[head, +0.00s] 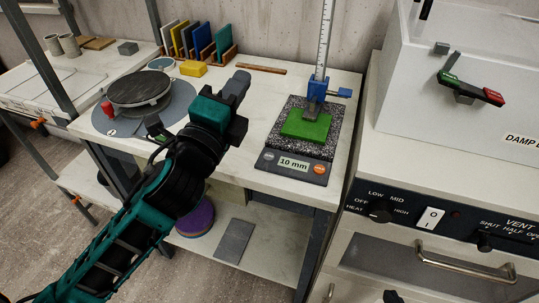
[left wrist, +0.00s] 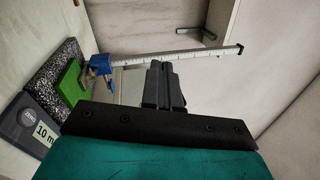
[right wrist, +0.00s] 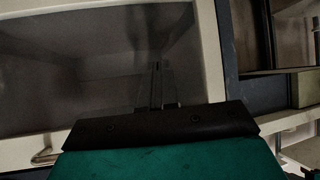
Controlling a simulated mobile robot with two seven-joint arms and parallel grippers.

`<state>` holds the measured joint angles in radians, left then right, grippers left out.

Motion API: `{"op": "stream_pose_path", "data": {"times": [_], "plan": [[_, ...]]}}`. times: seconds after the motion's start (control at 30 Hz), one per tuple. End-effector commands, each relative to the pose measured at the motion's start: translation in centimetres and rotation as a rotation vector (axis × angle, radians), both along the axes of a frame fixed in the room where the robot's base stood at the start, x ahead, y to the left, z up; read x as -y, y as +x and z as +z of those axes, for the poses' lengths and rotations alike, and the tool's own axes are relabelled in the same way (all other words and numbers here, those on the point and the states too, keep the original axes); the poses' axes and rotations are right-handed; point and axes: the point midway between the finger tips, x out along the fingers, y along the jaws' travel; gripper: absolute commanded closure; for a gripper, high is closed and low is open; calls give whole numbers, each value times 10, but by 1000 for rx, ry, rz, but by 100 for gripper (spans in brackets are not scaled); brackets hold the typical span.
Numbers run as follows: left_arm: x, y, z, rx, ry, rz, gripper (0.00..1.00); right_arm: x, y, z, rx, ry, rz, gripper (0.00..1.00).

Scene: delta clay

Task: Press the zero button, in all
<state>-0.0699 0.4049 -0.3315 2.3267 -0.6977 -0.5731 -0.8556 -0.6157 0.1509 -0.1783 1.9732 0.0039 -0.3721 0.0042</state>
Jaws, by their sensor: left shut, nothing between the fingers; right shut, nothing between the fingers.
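The height gauge has a dark base (head: 268,168) with a display (head: 293,163) reading 10 mm. A green slab (head: 305,126) lies on the speckled plate (head: 285,112), under the blue slider (head: 318,92) on the upright ruler (head: 326,40). My left gripper (head: 240,84) is shut and empty, raised to the left of the gauge. My right gripper (right wrist: 158,80) is shut and empty, in front of a dark panel.
A turntable (head: 140,90) stands left on the table, near a yellow block (head: 193,68) and a rack of coloured tiles (head: 201,42). The damp box (head: 475,90) and a cabinet with a handle (head: 465,262) are close on the right. Table around the gauge's left is clear.

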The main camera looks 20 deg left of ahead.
Motion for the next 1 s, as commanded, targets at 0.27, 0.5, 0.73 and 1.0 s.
{"op": "stream_pose_path", "data": {"times": [0.27,0.5,0.73,1.0], "plan": [[80,-14,84,617,841,-128,100,-2,0,1,1,10,-8,100],[135,-37,77,1145,1578,-157,100,-2,0,1,1,10,-9,100],[136,-31,24,1632,2271,-209,100,-1,0,0,1,8,-9,100],[73,4,-24,-1561,-2192,327,100,1,0,0,1,1,-6,100]]}}
